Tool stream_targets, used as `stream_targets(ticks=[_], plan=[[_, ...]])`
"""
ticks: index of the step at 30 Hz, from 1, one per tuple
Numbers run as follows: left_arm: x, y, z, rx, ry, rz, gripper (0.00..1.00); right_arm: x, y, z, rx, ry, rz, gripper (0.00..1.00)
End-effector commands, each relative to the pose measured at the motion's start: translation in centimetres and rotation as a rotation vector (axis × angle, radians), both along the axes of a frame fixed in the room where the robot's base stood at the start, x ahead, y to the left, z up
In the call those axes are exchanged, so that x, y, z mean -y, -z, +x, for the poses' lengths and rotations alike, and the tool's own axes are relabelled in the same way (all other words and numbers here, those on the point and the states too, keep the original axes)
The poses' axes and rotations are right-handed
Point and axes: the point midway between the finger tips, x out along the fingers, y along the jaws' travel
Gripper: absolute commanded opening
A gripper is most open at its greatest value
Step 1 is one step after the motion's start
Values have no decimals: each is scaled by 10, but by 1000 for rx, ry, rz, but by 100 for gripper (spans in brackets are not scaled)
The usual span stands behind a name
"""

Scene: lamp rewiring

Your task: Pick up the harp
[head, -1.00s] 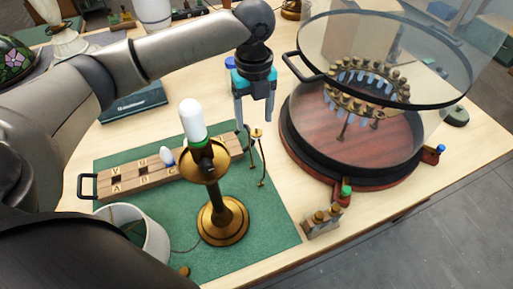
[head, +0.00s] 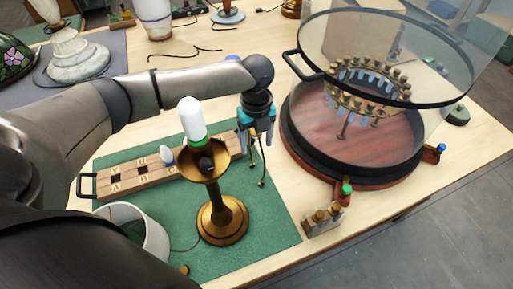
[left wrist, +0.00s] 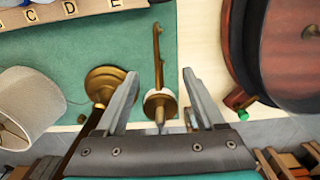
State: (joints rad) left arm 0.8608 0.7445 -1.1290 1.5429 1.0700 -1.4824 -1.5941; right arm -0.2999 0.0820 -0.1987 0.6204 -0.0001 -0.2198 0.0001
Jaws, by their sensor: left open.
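The harp (head: 262,170) is a thin brass piece with a bent frame, standing on the green mat (head: 275,222) just right of the lamp. My left gripper (head: 257,142) is over the harp's top with its fingers pointing down. In the left wrist view the harp (left wrist: 157,50) shows between the two open fingers (left wrist: 161,75), with a gap on each side. The harp's top is partly hidden by the gripper in the head view. The brass lamp (head: 222,215) with a white bulb (head: 192,120) stands upright left of the gripper. My right gripper is not in view.
A lettered wooden rack (head: 130,180) lies behind the lamp. A white shade (head: 152,235) stands at the front left. A round glass-covered stand (head: 350,165) is to the right, with a small block of brass-topped parts (head: 322,222) before it.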

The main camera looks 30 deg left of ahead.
Motion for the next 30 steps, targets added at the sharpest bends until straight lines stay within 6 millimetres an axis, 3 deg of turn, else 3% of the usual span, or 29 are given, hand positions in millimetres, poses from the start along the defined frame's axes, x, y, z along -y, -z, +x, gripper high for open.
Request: stream_targets(ticks=[2,5,21,30], plan=[[0,0,0,0,0,0,71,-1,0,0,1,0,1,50],[0,0,0,0,0,0,61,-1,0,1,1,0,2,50],[0,-1,0,0,0,0,0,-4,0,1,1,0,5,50],[0,-1,0,1,0,-1,0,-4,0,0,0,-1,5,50]])
